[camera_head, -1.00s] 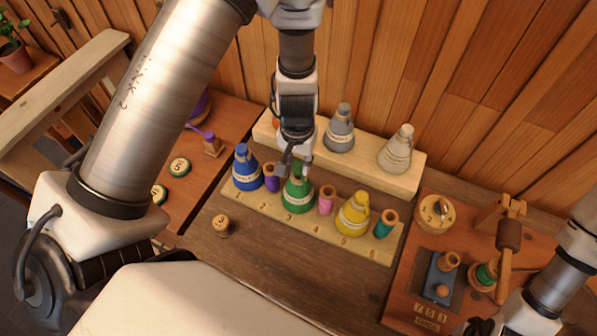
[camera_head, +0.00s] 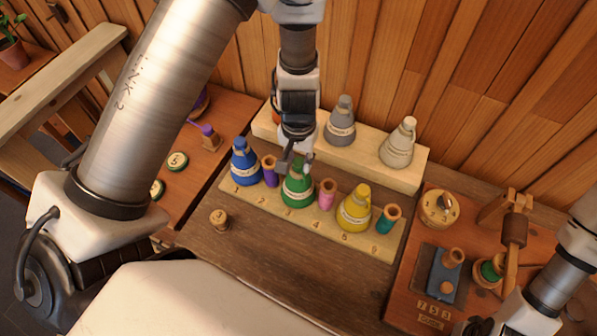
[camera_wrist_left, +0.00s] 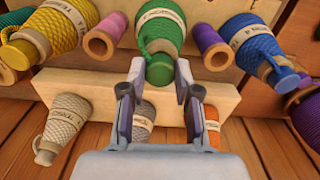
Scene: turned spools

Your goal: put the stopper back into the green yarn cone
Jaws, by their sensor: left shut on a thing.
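The green yarn cone (camera_head: 297,192) stands in the numbered wooden rack (camera_head: 268,207), between a purple spool and a pink spool. My left gripper (camera_head: 296,161) is over its top. In the left wrist view the cone (camera_wrist_left: 162,28) shows with a tan collar, and the green stopper (camera_wrist_left: 160,72) is at its tip. The fingers of my left gripper (camera_wrist_left: 159,84) lie on either side of the stopper and are shut on it. The stopper is in line with the cone and at its mouth; I cannot tell how deep it sits. My right gripper is out of view.
A blue cone (camera_head: 244,165), a yellow cone (camera_head: 355,210) and spools share the rack closely. Grey (camera_head: 340,124) and cream (camera_head: 397,147) cones stand on a raised shelf behind. A small wooden piece (camera_head: 219,219) stands in front. A wooden board (camera_head: 408,290) with fittings is at right.

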